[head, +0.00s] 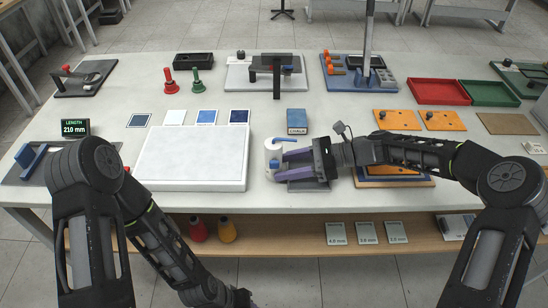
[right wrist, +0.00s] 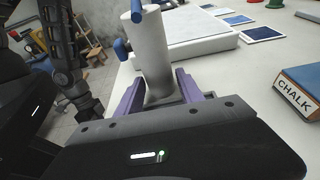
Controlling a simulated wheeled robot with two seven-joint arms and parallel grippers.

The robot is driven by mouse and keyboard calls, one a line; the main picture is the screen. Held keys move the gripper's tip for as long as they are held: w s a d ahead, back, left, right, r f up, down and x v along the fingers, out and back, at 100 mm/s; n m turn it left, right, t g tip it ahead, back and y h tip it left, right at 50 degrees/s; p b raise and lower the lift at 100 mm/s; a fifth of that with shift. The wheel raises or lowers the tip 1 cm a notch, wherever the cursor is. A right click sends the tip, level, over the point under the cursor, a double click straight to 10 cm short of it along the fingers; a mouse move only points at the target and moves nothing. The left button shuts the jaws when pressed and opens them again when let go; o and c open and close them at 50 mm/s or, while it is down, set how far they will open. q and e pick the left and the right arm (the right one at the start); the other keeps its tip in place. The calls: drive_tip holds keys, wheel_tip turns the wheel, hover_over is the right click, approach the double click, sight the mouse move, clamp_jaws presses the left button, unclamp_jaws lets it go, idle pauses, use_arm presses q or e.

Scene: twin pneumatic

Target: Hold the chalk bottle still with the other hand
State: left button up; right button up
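The chalk bottle (head: 273,159) is white with blue parts at its top and side. It stands upright by the front of the table, right of a white slab. My right gripper (head: 280,167) reaches in from the right, low down, with its purple fingers spread on the near and far sides of the bottle. In the right wrist view the bottle (right wrist: 153,60) stands between the fingers (right wrist: 160,85); firm contact is not clear. The left arm hangs in front of the table, its gripper out of view. A blue block marked CHALK (head: 297,121) lies behind the bottle.
The white slab (head: 194,157) is close to the bottle's left. An orange board (head: 395,182) lies under my right forearm. Red (head: 438,92) and green (head: 489,94) trays are back right. Red (head: 170,86) and green (head: 196,85) handled tools stand behind the slab.

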use_arm(q)
drive_tip(key=shift+c, duration=0.2)
use_arm(e)
drive_tip(key=c, duration=0.5)
use_arm(q)
clamp_jaws()
use_arm(e)
drive_tip(key=shift+c, duration=0.2)
idle(0.9)
